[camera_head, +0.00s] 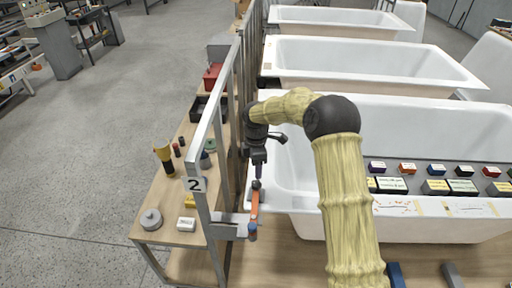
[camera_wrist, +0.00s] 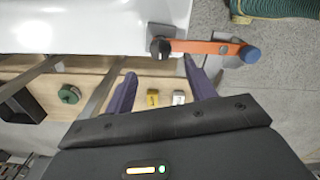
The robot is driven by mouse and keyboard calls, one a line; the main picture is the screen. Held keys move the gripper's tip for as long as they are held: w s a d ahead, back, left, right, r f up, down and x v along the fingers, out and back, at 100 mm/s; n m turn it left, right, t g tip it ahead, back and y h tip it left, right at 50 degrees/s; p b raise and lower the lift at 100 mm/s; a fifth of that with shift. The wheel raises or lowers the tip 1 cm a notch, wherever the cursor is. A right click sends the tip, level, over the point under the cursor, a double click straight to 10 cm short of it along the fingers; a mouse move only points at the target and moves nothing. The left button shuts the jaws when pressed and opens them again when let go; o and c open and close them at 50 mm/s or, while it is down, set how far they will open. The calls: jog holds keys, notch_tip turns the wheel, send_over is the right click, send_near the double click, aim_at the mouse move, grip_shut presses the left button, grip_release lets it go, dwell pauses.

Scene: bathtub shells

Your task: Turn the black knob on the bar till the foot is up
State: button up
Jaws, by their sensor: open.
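An orange bar (camera_head: 254,208) is at the near left corner of the nearest white tub. The black knob (camera_head: 256,184) is at the bar's far end and a blue knob (camera_head: 252,230) is at its near end. In the wrist view the black knob (camera_wrist: 160,48) is at the left end of the orange bar (camera_wrist: 205,47), and the blue knob (camera_wrist: 250,54) is at the right end. My gripper (camera_head: 258,177) is close above the black knob. In the wrist view its purple fingers are apart with nothing between them (camera_wrist: 159,67). I cannot tell which part is the foot.
The nearest tub (camera_head: 400,120) carries a grey tray of coloured blocks. More tubs stand behind. Open floor lies to the left.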

notch_tip(320, 180, up, 9)
jog(key=shift+b, duration=0.3)
jog(key=shift+d, duration=0.1)
jog(key=s+d+m+t, duration=0.1)
jog(key=s+d+m, duration=0.8)
jog(key=s, duration=0.4)
jog(key=s+d+m+t, duration=0.1)
jog(key=s+d+m, duration=0.7)
jog(key=s+m, duration=0.3)
jog(key=s, duration=0.3)
jog(key=shift+d+f+m+t, duration=0.3)
jog(key=shift+d+f+m, duration=0.05)
jog(key=shift+d+m, duration=0.05)
jog(key=shift+s, duration=0.1)
